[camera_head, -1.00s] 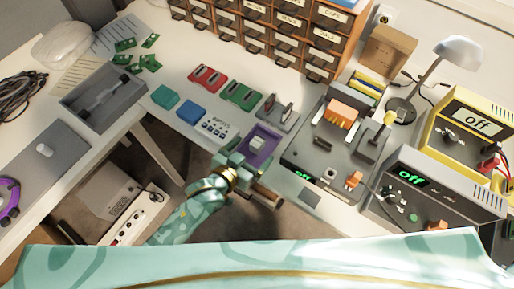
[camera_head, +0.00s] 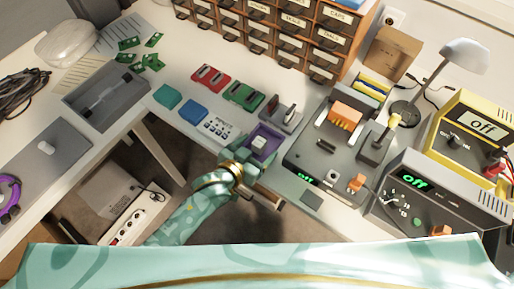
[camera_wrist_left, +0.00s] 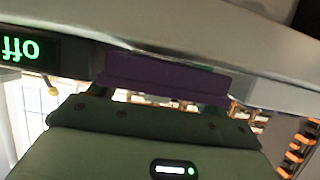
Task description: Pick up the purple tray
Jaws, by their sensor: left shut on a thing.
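The purple tray (camera_head: 272,136) is at the front edge of the white workbench in the head view, with a small pale piece (camera_head: 259,144) in it. My left gripper (camera_head: 252,158) is at the tray's near side, shut on it. In the left wrist view the tray shows as a purple strip (camera_wrist_left: 165,74) just beyond the gripper body. The fingertips are mostly hidden, and I cannot tell whether the tray is clear of the bench. My right gripper is not in view.
Open floor lies in front of the bench.

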